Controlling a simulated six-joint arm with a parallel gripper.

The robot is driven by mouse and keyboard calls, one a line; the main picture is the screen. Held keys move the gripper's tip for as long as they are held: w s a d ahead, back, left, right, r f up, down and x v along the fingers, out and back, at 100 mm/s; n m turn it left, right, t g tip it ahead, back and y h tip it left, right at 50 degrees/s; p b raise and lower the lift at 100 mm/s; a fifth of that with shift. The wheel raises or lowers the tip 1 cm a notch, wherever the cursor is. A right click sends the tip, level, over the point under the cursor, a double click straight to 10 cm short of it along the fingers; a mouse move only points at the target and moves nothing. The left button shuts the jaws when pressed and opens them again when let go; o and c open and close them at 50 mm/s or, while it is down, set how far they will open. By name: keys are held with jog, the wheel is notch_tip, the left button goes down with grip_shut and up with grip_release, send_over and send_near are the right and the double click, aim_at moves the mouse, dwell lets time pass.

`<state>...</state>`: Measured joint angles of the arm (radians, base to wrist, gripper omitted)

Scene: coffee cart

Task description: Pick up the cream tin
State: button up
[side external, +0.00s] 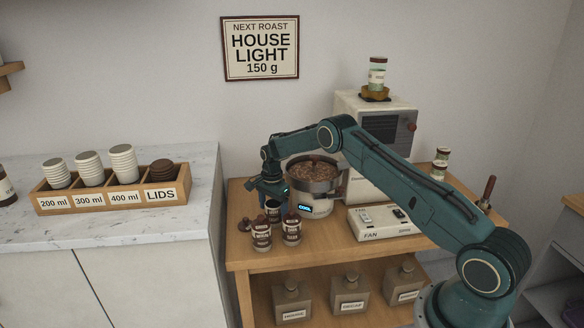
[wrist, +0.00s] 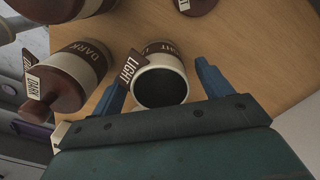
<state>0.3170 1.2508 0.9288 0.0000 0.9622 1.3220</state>
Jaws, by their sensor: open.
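An open cream tin with a brown band and a dark inside stands on the wooden cart top, with a LIGHT tag at its side. In the wrist view the cream tin (wrist: 163,60) lies between my fingers. My gripper (wrist: 160,78) is open, one blue finger to each side of the tin; contact is not clear. In the side view my gripper (side external: 270,188) is low, just above the same tin (side external: 273,214), and partly hides it.
Two lidded brown-and-cream tins (side external: 261,236) stand in front; in the wrist view a DARK one (wrist: 82,68) is close left of my finger. A brown lid (side external: 244,225) lies left. The bean-filled cooling pan (side external: 312,172) and FAN box (side external: 383,221) are right.

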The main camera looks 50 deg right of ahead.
jog(key=shift+f, duration=0.4)
jog(key=c, duration=1.2)
